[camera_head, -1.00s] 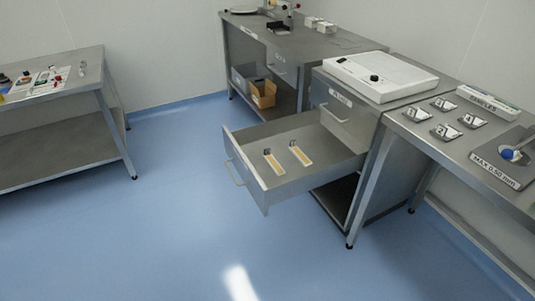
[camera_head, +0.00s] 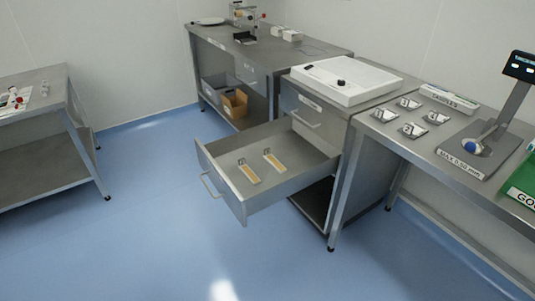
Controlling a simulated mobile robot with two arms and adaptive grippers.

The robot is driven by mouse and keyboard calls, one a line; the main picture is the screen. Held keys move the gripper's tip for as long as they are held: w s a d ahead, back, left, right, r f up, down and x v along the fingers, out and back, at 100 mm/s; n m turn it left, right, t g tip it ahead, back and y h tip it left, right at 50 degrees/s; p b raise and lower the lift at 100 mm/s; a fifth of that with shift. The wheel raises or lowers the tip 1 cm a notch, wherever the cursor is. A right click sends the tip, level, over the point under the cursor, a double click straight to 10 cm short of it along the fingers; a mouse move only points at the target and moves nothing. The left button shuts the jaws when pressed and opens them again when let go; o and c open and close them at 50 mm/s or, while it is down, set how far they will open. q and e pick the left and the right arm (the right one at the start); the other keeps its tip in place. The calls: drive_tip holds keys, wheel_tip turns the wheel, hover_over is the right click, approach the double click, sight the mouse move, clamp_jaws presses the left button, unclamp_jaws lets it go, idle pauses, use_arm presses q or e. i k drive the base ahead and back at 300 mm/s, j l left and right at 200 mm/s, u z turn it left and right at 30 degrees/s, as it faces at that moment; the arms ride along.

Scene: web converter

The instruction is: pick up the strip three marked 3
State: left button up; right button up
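Two strips lie apart in the open drawer (camera_head: 300,180), each with a pale yellow body and a small marked tag at its far end: the left strip (camera_head: 250,175) and the right strip (camera_head: 275,164). Their marks are too small to read for sure. Several small metal pieces with black marks, such as the front one (camera_head: 413,130), lie on the right bench (camera_head: 375,132). I cannot make out for sure which thing bears a 3. Neither of my grippers is in view.
A white flat device (camera_head: 345,82) sits on the cabinet above the drawer. A gauge plate (camera_head: 470,155) and a green bin (camera_head: 522,185) are on the right bench. A left table (camera_head: 40,80) holds small items. Blue floor (camera_head: 150,220) before the drawer is clear.

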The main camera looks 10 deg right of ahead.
sight(279, 166)
drive_tip(key=i+j+z, duration=0.15)
drive_tip(key=z, duration=0.95)
drive_tip(key=i+j+z, duration=0.2)
drive_tip(key=j+z, duration=0.2)
drive_tip(key=j, duration=0.35)
drive_tip(key=i+j+z, duration=0.1)
drive_tip(key=j+z, duration=0.3)
drive_tip(key=j, duration=0.4)
drive_tip(key=j+z, duration=0.4)
drive_tip(key=j, duration=0.4)
